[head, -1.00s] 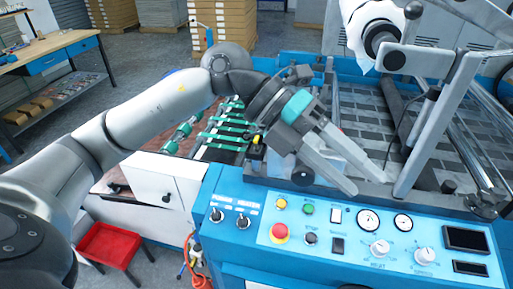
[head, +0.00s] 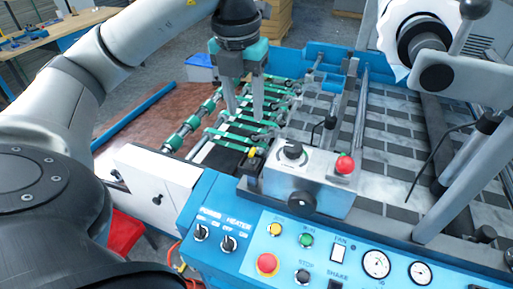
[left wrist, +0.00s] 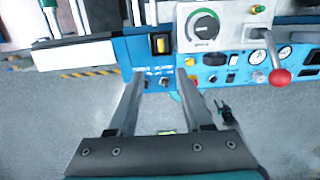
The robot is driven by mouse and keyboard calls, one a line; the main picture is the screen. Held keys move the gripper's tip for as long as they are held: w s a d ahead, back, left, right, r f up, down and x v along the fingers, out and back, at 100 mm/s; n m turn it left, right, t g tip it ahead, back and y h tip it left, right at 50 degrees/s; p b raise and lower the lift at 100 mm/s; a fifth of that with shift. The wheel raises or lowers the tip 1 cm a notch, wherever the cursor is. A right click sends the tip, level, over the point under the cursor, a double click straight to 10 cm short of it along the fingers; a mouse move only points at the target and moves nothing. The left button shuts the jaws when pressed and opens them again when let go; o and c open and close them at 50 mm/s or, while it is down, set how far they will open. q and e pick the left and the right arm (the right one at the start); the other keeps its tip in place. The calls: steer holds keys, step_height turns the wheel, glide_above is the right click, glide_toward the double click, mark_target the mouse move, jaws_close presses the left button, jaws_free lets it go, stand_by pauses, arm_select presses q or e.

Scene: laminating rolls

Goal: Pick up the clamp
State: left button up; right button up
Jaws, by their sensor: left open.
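My left gripper (head: 244,113) points down, open and empty, above the green-belted feed rollers (head: 205,120) of the blue machine in the head view. In the left wrist view, the two fingers of the left gripper (left wrist: 160,78) are spread, with nothing between them. I cannot make out a clamp for certain in either view. A small dark object (left wrist: 226,113) shows just right of the fingers in the left wrist view, too small to identify. My right gripper is not in view.
A grey control box (head: 312,190) with a dial and red knob (head: 345,165) stands right of the gripper. The blue control panel (head: 245,225) is in front. A blue-and-white bin (head: 200,68) is behind left. A red tray (head: 124,234) sits low at the left.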

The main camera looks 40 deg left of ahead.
mark_target(252, 151)
arm_select(q)
steer(key=f, duration=0.3)
steer(key=w+f, duration=0.1)
steer(key=f, duration=0.3)
steer(key=w+f, duration=0.1)
steer(key=f, duration=0.3)
steer(key=shift+a+f+b, duration=0.15)
steer(key=shift+a+b, duration=0.1)
steer(key=shift+b, duration=0.1)
steer(key=shift+w+f, duration=0.15)
steer(key=shift+f, duration=0.4)
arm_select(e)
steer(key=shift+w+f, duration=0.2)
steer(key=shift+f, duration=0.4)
arm_select(q)
steer(key=shift+c, duration=0.6)
jaws_close()
